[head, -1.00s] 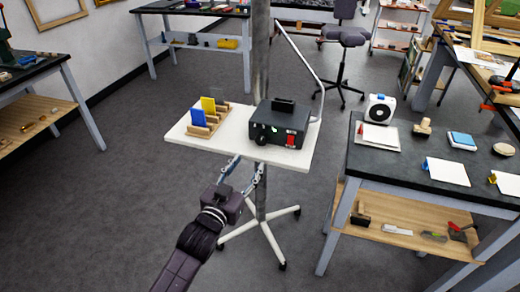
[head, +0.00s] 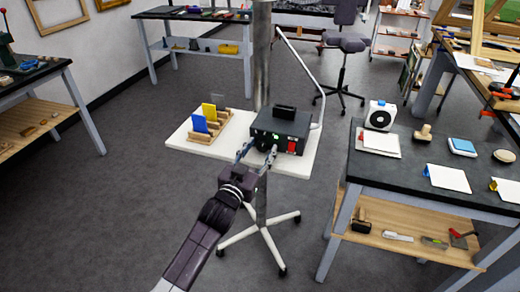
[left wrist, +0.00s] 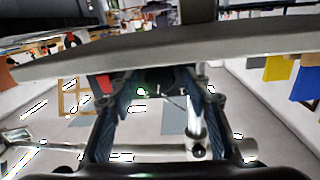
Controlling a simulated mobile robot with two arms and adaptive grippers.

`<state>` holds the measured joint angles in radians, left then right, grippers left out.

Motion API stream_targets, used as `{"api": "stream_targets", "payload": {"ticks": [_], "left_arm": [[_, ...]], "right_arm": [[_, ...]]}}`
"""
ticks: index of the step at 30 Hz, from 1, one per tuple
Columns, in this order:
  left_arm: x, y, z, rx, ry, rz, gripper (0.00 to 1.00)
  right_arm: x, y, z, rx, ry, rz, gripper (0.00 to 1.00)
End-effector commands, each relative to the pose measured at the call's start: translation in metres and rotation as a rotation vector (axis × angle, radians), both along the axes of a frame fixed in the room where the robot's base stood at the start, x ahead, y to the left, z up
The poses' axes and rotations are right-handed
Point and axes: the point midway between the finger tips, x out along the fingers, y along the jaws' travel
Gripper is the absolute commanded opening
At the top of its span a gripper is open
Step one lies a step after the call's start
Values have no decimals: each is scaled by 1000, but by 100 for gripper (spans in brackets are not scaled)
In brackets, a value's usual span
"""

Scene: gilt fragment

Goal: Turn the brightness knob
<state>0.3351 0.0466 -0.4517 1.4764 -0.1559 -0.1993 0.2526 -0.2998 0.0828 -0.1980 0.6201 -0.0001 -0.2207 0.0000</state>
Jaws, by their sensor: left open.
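The brightness knob (head: 263,144) is a dark round knob low on the front left of a black control box (head: 283,124). The box has a green light and a red switch (head: 292,147) to the knob's right. It stands on a white stand top (head: 182,139). My left gripper (head: 255,150) is open in front of the box, with its fingers on either side of the knob. In the left wrist view, the dark knob (left wrist: 165,80) shows between the spread fingers; I cannot tell whether they touch it. My right gripper is not in view.
A wooden rack (head: 206,124) with blue and yellow cards sits left of the box. A metal pole and a bent lamp arm (head: 312,75) rise behind. A dark workbench (head: 410,170) stands close on the right. Grey floor is open on the left.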

Motion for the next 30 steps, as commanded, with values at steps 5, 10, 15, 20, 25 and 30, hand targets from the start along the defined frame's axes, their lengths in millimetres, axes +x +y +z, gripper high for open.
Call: {"api": "stream_targets", "payload": {"ticks": [5,10,15,20,25,30], "left_arm": [[0,0,0,0,0,0,33],[0,0,0,0,0,0,15],[0,0,0,1,0,0,3],[0,0,0,19,-6,0,3],[0,0,1,85,-27,0,3],[0,0,2,197,-63,0,3]], "right_arm": [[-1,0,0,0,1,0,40],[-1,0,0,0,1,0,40],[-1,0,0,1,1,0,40],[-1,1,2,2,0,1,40],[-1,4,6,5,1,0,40],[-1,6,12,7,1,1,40]]}}
